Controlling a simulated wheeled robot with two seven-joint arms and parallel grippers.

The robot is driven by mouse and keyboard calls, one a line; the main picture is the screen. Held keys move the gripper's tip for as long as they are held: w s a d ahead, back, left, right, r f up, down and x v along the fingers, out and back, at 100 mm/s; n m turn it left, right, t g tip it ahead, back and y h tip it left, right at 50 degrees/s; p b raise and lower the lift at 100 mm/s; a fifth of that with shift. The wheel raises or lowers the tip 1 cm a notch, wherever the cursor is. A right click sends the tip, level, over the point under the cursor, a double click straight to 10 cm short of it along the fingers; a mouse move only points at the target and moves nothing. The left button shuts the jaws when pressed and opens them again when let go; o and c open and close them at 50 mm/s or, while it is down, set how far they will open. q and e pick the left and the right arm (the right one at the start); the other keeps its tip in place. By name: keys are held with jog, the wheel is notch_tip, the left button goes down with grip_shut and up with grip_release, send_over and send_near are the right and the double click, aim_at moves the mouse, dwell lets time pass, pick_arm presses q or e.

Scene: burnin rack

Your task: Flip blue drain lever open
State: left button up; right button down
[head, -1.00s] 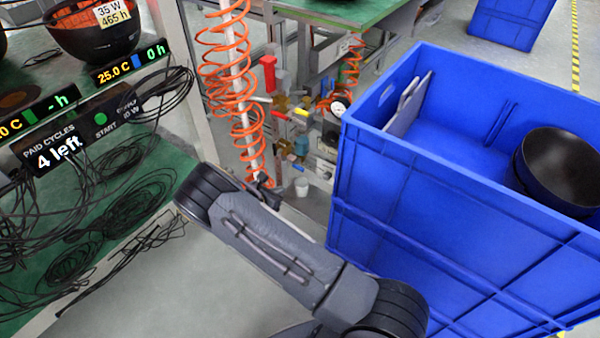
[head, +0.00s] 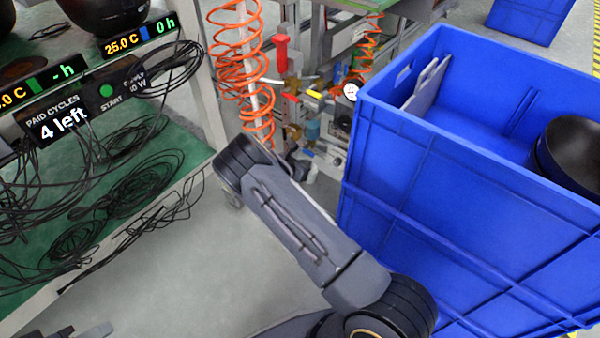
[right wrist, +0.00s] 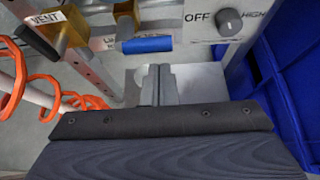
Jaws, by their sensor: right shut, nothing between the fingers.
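The blue drain lever (right wrist: 147,44) shows in the right wrist view as a short blue bar lying crosswise below the panel, on a brass fitting. My right gripper (right wrist: 157,84) is shut and empty, its grey fingertips just below the lever in the picture; I cannot tell whether they touch it. In the head view my right gripper (head: 299,168) is mostly hidden behind my forearm, near the valve stand, and the lever is too small there to make out surely. A grey piece (head: 92,332) at the lower left edge looks like part of my left gripper; its jaws are unclear.
A brass fitting labelled VENT (right wrist: 65,32) and a dial (right wrist: 230,22) flank the lever. An orange coiled hose (head: 250,90) hangs left of the stand. A big blue crate (head: 450,200) stands close on the right. A rack with cables (head: 130,190) is left.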

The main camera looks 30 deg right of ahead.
jog(key=shift+d+r, duration=0.1)
jog(key=shift+r, duration=0.45)
